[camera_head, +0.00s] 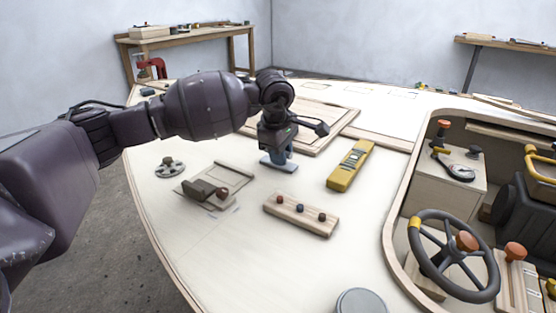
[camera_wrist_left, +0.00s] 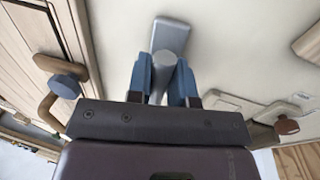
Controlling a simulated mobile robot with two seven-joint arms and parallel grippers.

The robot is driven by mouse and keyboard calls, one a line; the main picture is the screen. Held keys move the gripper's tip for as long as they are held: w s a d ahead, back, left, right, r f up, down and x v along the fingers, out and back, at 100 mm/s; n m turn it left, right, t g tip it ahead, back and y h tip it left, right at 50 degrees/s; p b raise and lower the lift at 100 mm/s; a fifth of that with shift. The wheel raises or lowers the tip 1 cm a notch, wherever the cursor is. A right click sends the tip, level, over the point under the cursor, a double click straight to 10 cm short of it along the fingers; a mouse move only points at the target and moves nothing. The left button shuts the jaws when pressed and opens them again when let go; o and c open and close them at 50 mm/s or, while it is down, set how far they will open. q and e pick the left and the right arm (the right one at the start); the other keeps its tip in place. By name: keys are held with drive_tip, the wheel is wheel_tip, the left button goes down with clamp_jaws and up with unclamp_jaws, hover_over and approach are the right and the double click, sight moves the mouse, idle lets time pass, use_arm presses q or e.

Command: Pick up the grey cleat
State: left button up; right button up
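The grey cleat (camera_wrist_left: 172,36) shows at the top middle of the left wrist view, blue-grey with a flat end on the pale deck. In the head view the cleat (camera_head: 281,166) is low on the deck, right under my left gripper (camera_head: 279,152), and partly hidden by it. My left gripper's blue fingers (camera_wrist_left: 164,76) stand on both sides of the cleat's narrower part in the wrist view. They are very close to it. I cannot tell whether they press on it. My right gripper is in neither view.
A yellow tool (camera_head: 350,166) lies right of the gripper. A wooden block with knobs (camera_head: 300,214) is in front, and a wooden latch piece (camera_head: 216,185) is to the left. A panel (camera_head: 315,125) lies behind. A steering wheel (camera_head: 452,255) stands in the cockpit at right.

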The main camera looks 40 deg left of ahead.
use_arm(q)
clamp_jaws()
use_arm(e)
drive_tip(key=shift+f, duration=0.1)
use_arm(q)
wheel_tip(320, 180, up, 10)
drive_tip(key=p, duration=0.2)
drive_tip(key=shift+r+p, duration=0.2)
drive_tip(key=shift+p, duration=0.2)
wheel_tip(320, 180, up, 10)
drive_tip(key=p, duration=0.2)
drive_tip(key=shift+f, duration=0.25)
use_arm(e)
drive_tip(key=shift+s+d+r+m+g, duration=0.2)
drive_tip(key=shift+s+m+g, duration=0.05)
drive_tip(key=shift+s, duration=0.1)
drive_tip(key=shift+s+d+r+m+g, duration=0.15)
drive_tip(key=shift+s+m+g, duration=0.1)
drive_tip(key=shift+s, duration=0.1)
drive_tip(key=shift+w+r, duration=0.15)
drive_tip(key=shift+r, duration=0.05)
